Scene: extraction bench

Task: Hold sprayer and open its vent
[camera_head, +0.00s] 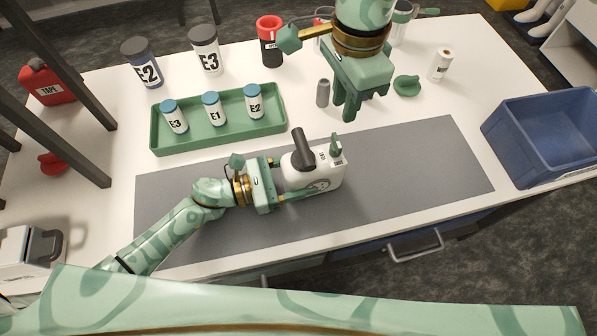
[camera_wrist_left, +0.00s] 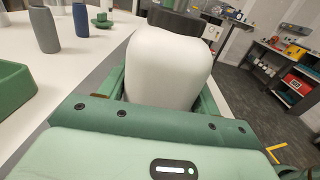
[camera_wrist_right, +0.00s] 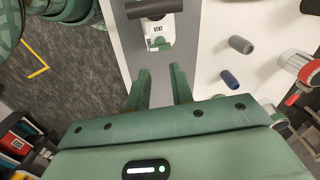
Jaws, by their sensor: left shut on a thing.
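The sprayer (camera_head: 328,168) is a white bottle with a dark grey handle (camera_head: 300,150) and a green part (camera_head: 336,144) on its top, above the grey mat. My left gripper (camera_head: 302,180) is shut on its body from the left; the white body fills the space between the fingers in the left wrist view (camera_wrist_left: 168,68). In the right wrist view, the sprayer's labelled end (camera_wrist_right: 158,32) reads VENT and lies ahead of the fingers. My right gripper (camera_head: 362,104) is open and empty, above and behind the sprayer, apart from it. It also shows in the right wrist view (camera_wrist_right: 161,82).
The grey mat (camera_head: 430,165) is clear to the right. A green tray (camera_head: 215,136) with labelled jars stands behind left. A grey cylinder (camera_head: 323,92) and a green object (camera_head: 407,86) stand near the right gripper. A blue bin (camera_head: 548,171) is at the right edge.

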